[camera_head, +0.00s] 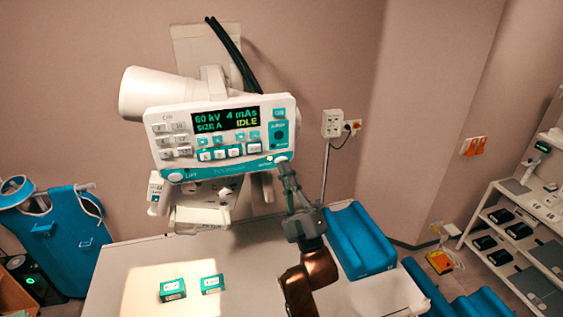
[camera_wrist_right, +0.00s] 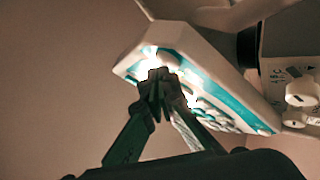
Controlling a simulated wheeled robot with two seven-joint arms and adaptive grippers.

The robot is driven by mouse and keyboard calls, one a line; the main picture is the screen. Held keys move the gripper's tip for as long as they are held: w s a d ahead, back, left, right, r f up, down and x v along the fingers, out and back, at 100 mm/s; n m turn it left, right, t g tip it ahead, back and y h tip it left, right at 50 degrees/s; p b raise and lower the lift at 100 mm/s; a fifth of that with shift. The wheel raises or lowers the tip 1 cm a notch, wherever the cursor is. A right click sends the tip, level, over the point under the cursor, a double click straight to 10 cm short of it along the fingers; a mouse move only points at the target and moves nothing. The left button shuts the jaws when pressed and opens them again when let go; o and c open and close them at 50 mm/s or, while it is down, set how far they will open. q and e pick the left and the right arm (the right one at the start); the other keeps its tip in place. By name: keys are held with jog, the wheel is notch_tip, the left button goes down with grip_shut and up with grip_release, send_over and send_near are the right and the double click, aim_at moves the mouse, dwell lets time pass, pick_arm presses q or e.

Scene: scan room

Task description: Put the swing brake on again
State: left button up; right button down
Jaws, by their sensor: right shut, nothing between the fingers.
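The control panel (camera_head: 218,137) of the white tube head (camera_head: 150,93) faces me, with a dark display reading "60 kV 4 mAs SIZE A IDLE". Its lower edge has a "LIFT" label at left and small, hard-to-read lettering at lower right, beside a pale round knob or button (camera_head: 281,157). I cannot tell for sure which control is the swing brake. My right gripper (camera_head: 284,167) is shut and empty, its tips at the panel's lower right corner. In the wrist view the shut fingertips (camera_wrist_right: 158,78) overlap the panel's lit corner; contact is unclear. My left gripper is out of view.
Below is a pale table (camera_head: 240,260) with two small teal boxes (camera_head: 173,290) in a lit patch and a blue cushion (camera_head: 358,240) at right. A blue apron (camera_head: 60,240) hangs at left. Shelves (camera_head: 525,240) stand at right. Black cables rise behind the panel.

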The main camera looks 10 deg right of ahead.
jog(key=shift+w, duration=0.4)
dwell(0.5)
jog(key=shift+s, duration=0.8)
jog(key=shift+s+d+p, duration=0.2)
jog(key=shift+s+p, duration=0.15)
jog(key=shift+s, duration=2.15)
